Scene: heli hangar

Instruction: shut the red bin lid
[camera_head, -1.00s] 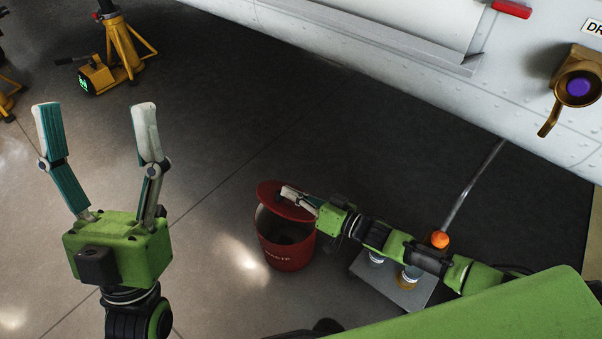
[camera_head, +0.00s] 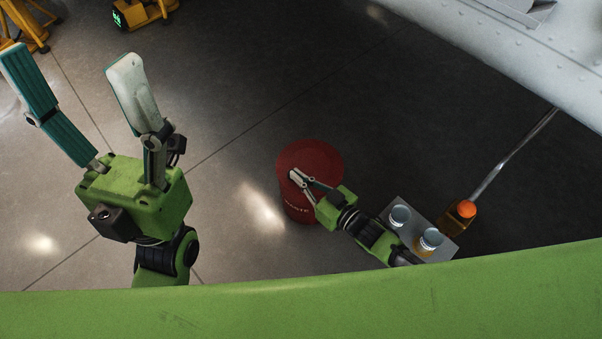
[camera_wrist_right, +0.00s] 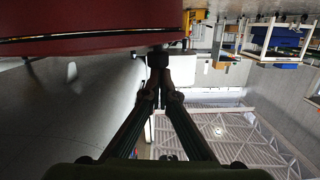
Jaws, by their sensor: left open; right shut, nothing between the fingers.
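The red bin (camera_head: 298,214) stands on the floor in the middle of the head view, with pale lettering on its side. Its round red lid (camera_head: 318,156) lies over the top, looking flat, and no opening shows from above. In the right wrist view the red lid and bin wall (camera_wrist_right: 90,14) fill the upper left, with a thin dark seam between them. My right gripper (camera_head: 294,175) is shut and empty at the near left part of the lid; whether it touches the lid is unclear. My left gripper (camera_head: 68,66) is open and empty, raised left of the bin.
A grey plate with two pale-topped cylinders (camera_head: 399,215) lies right of the bin under my right arm. An orange ball-ended bar (camera_head: 467,208) is beside it. Floor behind the bin is clear.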

